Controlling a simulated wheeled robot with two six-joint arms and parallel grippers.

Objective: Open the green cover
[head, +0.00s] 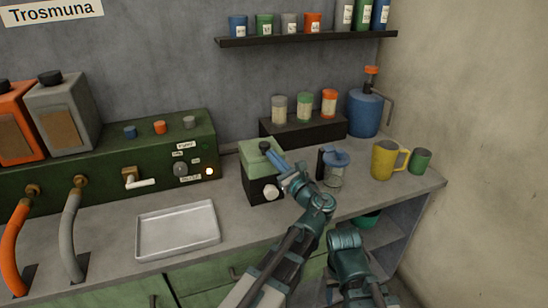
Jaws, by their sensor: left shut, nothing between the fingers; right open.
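The green cover (252,157) is the pale green top of a small box with a dark lower body (258,193) on the counter. It looks closed. A dark knob sits on its top and a round white knob (271,192) on its front. My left gripper (277,161) is shut and empty, with its tips over or against the right side of the cover. I cannot tell whether they touch. The gripper hides part of that side. My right arm shows at the lower right, but its fingers cannot be seen.
A metal tray (177,253) lies to the left of the box. A glass jar with a blue lid (335,158) stands close on its right, then a yellow mug (384,161) and a green cup (420,161). A dark riser (303,130) with several small jars stands behind.

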